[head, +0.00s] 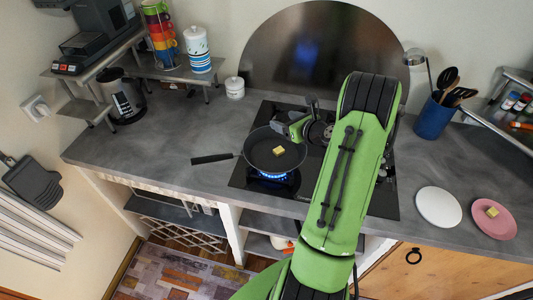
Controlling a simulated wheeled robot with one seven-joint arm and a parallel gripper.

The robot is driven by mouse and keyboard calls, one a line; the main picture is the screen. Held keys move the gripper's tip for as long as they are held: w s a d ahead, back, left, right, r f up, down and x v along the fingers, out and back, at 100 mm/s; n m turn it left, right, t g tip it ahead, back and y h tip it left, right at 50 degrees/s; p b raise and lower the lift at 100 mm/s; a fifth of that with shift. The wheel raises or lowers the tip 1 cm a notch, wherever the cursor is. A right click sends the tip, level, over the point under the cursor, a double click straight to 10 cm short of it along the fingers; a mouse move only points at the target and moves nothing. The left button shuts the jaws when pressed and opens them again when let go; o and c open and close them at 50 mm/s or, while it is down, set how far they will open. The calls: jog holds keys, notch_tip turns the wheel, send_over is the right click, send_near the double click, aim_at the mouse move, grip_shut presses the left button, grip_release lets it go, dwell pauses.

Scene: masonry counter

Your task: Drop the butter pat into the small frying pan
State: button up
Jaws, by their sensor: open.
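The small frying pan (259,158) is dark with a black handle pointing left. It sits on the front left burner of the hob, over a blue flame. A yellow butter pat (278,151) lies inside it, a little right of its middle. My gripper (284,130) is open above the pan's back right rim, apart from the pat. My arm hides part of the hob, and the fingertips are small in view. Another yellow pat (492,212) lies on a pink plate (488,229) at the far right.
A white round plate (438,207) lies left of the pink plate. A blue utensil pot (434,117) and a spice rack (508,105) stand at the back right. A white jar (235,88) stands behind the pan. The counter (175,130) left of the pan is clear.

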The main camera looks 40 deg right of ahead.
jog(key=v, duration=1.5)
jog(key=shift+s+r+b, duration=0.2)
jog(key=shift+s+b, duration=0.1)
jog(key=shift+b, duration=0.15)
jog(key=shift+a, duration=0.2)
jog(key=w+a+r+n+g+y, duration=0.1)
jog(key=a+n+g, duration=0.1)
jog(key=a+n, duration=0.5)
jog(key=w+a+n+g+y+b, duration=0.1)
jog(key=a+n+g, duration=0.2)
jog(key=a+n, duration=0.45)
jog(key=w+a+r+n+g+y, duration=0.1)
jog(key=w+a+n+g, duration=0.1)
jog(key=a+n, duration=0.5)
jog(key=s+a+r+n+h, duration=0.1)
jog(key=s+a+n, duration=0.3)
jog(key=s+n, duration=0.2)
jog(key=s+a+r+n+g+h, duration=0.1)
jog(key=s+a+n, duration=0.3)
jog(key=n, duration=0.5)
jog(key=s+r, duration=0.1)
jog(key=s, duration=0.1)
jog(key=shift+s+h+b, duration=0.3)
jog(key=shift+s+b, duration=0.05)
